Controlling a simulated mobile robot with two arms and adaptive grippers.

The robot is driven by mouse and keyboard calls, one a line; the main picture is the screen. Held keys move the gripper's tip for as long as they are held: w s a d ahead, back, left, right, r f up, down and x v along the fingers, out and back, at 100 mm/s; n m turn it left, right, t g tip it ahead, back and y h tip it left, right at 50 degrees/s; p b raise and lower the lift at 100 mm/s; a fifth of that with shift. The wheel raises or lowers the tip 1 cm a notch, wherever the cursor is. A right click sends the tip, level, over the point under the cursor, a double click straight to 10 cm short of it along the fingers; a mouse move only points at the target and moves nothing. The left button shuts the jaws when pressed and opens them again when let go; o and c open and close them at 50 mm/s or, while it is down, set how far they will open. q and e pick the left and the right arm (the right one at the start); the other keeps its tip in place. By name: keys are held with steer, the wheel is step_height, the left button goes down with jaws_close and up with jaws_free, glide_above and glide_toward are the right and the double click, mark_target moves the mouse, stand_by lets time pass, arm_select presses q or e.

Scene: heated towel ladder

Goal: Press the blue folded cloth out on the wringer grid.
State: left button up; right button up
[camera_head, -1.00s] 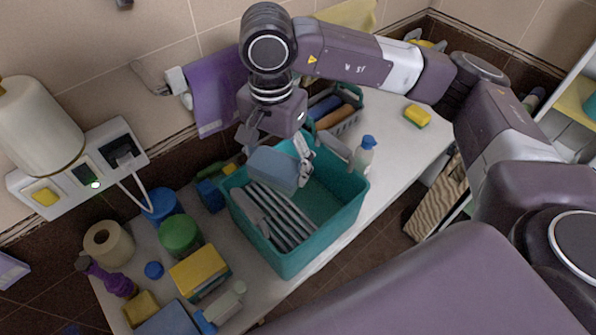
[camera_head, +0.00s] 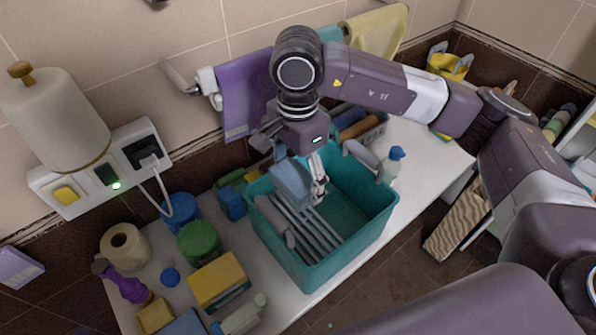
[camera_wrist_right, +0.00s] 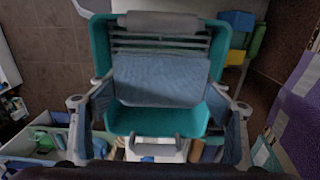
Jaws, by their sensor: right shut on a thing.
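The blue folded cloth (camera_head: 291,181) is between the fingers of my right gripper (camera_head: 296,188), above the teal bucket (camera_head: 375,222). In the right wrist view the cloth (camera_wrist_right: 160,80) spans the gap between the two fingers (camera_wrist_right: 157,110), and the gripper is shut on it. The wringer grid (camera_head: 305,228), a set of grey bars with a roller, covers the near-left part of the bucket. The cloth's far edge overlaps the bars in the wrist view; I cannot tell whether it touches them. My left gripper is not in view.
The counter (camera_head: 436,152) at right is mostly clear.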

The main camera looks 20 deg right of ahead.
steer(key=b, duration=0.3)
glide_toward(298, 224)
step_height(298, 224, down, 4)
steer(key=b, duration=0.4)
steer(key=shift+r+b, duration=0.2)
steer(key=shift+b, duration=0.2)
steer(key=shift+f+b, duration=0.9)
steer(key=shift+b, duration=0.15)
steer(key=o, duration=0.4)
steer(key=c, duration=0.9)
steer(key=shift+f, duration=0.15)
steer(key=shift+f+b, duration=0.25)
steer(key=shift+b, duration=0.25)
